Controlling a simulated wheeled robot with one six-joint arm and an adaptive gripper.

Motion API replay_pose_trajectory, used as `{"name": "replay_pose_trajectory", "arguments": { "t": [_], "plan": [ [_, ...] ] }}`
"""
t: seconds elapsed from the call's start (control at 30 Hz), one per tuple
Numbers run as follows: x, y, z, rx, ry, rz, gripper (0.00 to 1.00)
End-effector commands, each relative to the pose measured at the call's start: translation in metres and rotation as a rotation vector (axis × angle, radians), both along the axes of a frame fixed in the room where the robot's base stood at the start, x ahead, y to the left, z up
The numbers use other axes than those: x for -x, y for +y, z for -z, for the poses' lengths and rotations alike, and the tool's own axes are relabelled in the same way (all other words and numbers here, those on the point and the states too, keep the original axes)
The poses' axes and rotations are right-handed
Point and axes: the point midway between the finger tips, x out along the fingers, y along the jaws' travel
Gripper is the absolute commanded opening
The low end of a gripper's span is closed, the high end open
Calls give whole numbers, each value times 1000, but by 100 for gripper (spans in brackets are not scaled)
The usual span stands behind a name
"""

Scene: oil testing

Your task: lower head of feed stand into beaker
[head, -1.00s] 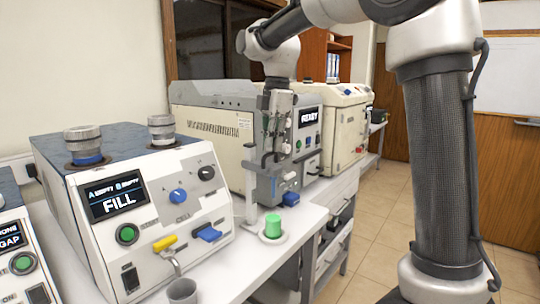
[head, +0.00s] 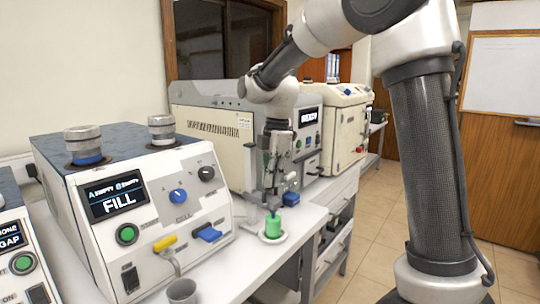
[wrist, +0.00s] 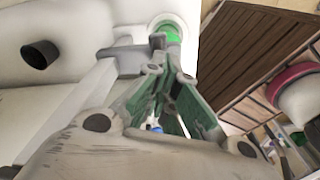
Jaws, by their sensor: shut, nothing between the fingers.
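The green beaker (head: 272,226) stands on a round white base at the bench's front right edge. In the wrist view it shows at the top (wrist: 168,30), partly covered by the feed stand's head (wrist: 140,55). The feed stand's pale column (head: 252,196) rises behind the beaker. Its grey head (head: 270,198) is low over the beaker, with a dark tip at the beaker's mouth; how deep the tip goes is unclear. My gripper (head: 271,187) is shut and empty, pointing down just above the head. Its fingertips (wrist: 163,70) appear at or against the head; contact is uncertain.
A white machine showing FILL (head: 145,215) stands at the left, with a grey cup (head: 182,291) before it. A cream machine (head: 215,130) stands behind my gripper, with a blue part (head: 290,199) close by. Floor (head: 375,220) is open to the right.

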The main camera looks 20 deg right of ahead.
Motion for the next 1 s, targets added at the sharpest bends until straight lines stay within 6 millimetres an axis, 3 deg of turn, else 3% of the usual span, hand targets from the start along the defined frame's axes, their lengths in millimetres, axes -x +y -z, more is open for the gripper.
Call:
{"name": "replay_pose_trajectory", "arguments": {
  "t": [0.1, 0.37, 0.6, 1.0],
  "plan": [
    [0, 0, 14, 1, 3, 0, 0],
    [-1, -4, 12, 0, 0, 2, 0],
    [-7, -29, 3, 0, 0, 2, 0],
    [-9, -30, -7, -1, -3, 0, 0]
  ]
}}
